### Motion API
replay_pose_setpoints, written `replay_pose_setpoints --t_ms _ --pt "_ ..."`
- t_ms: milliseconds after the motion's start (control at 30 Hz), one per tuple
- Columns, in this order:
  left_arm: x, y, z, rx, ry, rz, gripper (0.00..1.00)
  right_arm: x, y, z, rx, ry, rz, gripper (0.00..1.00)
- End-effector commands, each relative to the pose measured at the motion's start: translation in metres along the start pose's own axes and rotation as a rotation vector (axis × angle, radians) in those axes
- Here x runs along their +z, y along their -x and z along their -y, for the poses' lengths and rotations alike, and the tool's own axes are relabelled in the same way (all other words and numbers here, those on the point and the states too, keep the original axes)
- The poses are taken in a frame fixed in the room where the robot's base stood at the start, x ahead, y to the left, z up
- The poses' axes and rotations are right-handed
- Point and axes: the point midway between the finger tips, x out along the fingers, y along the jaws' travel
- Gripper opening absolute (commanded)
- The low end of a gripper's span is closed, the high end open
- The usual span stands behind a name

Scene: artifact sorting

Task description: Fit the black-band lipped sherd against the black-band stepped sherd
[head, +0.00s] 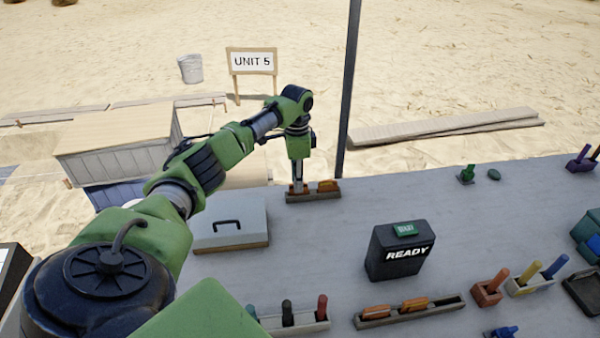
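My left gripper (298,187) points down over a small wooden tray (313,197) at the back edge of the table. Its narrow fingertips are at the left half of this tray, close to an orange-brown piece; I cannot tell whether they grip it. Another orange-brown sherd (328,186) stands in the right half of the tray. Two more orange sherds, a left one (376,312) and a right one (413,304), sit in a long slotted tray (440,308) near the front. Black bands, lips and steps are too small to make out. My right gripper is not in view.
A black READY box (398,252) stands mid-table. A grey case (230,225) lies left of it. Holders with coloured-handled tools (322,308) line the front and right (530,280). A dark pole (349,90) rises behind the table. The table's back middle is clear.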

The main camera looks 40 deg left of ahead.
Motion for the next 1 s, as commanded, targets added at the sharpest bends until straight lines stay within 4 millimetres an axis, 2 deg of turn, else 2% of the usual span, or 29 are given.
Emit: replay_pose_setpoints --t_ms 100,200,467,600,1000 --pt "0.002 -0.018 0.001 0.002 -0.001 0.001 0.26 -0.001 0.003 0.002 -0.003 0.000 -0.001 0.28" --pt "0.002 -0.028 0.001 0.000 0.000 0.000 0.26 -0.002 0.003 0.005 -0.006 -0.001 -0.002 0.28" --pt "0.002 -0.032 0.002 -0.001 -0.001 0.000 0.26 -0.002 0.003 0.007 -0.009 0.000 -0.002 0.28" --pt "0.002 -0.031 0.002 -0.001 -0.001 0.000 0.00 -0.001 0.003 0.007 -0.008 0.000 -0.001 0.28" --pt "0.002 -0.030 0.002 -0.001 -0.001 -0.001 0.00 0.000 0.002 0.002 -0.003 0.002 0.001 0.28"
